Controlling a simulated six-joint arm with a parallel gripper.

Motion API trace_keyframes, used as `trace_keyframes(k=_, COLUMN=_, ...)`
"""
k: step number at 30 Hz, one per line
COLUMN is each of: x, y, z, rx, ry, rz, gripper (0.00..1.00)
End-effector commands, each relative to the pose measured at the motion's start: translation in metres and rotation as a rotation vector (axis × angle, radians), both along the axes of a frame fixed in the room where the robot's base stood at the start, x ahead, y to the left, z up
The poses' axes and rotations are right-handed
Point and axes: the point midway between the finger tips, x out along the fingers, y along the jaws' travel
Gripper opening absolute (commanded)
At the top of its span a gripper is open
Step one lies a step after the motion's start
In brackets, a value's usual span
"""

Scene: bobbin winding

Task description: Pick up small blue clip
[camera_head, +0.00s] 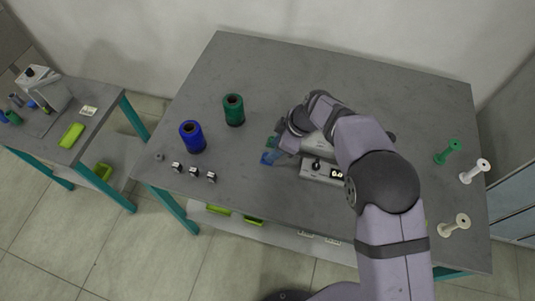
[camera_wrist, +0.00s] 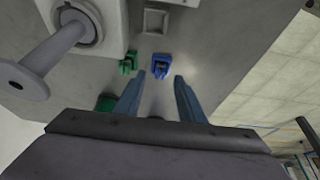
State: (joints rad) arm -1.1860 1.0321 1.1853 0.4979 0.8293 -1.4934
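The small blue clip (camera_wrist: 161,64) lies on the grey table in the wrist view, just beyond my fingertips and roughly centred between them. My gripper (camera_wrist: 160,80) is open, with its two blue-grey fingers apart and nothing between them. A small green clip (camera_wrist: 128,63) lies just left of the blue one, with a narrow gap. In the head view my gripper (camera_head: 272,155) is over the table, left of the grey machine. Whether the blue seen there is finger or clip is hard to tell.
The winding machine (camera_head: 315,171) with a lit display stands right beside my gripper. Its spindle (camera_wrist: 60,48) juts out at left in the wrist view. A blue spool (camera_head: 192,137) and green spool (camera_head: 233,110) stand left.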

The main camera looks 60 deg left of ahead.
Motion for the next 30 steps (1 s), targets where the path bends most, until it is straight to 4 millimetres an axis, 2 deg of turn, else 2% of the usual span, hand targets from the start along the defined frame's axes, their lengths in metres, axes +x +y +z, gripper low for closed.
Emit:
trace_keyframes(k=9, x=-0.010, y=0.009, z=-0.026, rx=0.000, ry=0.000, rz=0.000, gripper=0.36)
trace_keyframes(k=19, x=-0.011, y=0.010, z=-0.031, rx=0.001, ry=0.000, rz=0.000, gripper=0.36)
trace_keyframes(k=20, x=-0.011, y=0.010, z=-0.031, rx=0.001, ry=0.000, rz=0.000, gripper=0.34)
trace_keyframes(k=24, x=-0.011, y=0.010, z=-0.031, rx=0.000, ry=0.000, rz=0.000, gripper=0.00)
trace_keyframes(k=30, x=-0.011, y=0.010, z=-0.031, rx=0.000, ry=0.000, rz=0.000, gripper=0.00)
